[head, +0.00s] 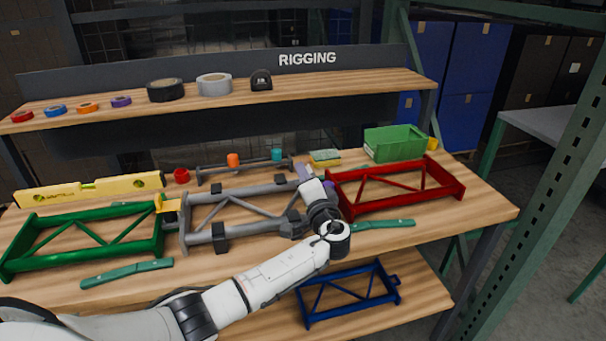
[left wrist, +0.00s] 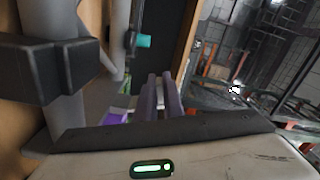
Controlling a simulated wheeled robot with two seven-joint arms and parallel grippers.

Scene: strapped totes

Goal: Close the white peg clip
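I cannot make out a white peg clip in either view. A grey rail (head: 245,166) behind the grey frame carries an orange peg clip (head: 233,160) and a teal peg clip (head: 277,155); the teal one also shows in the left wrist view (left wrist: 145,41). My left gripper (head: 304,173) is over the right end of the grey frame (head: 248,187), hiding part of it. Its fingers (left wrist: 161,97) are close together, with a narrow pale gap; whether they hold anything is unclear. A purple part (left wrist: 115,115) shows beside them. My right gripper is out of view.
A green frame (head: 82,217) lies left and a red frame (head: 395,204) right. Green-handled tools (head: 127,272) lie at the front edge. A yellow level (head: 90,190), sponge (head: 325,156) and green bin (head: 395,144) are behind. A blue frame (head: 350,314) is on the lower shelf.

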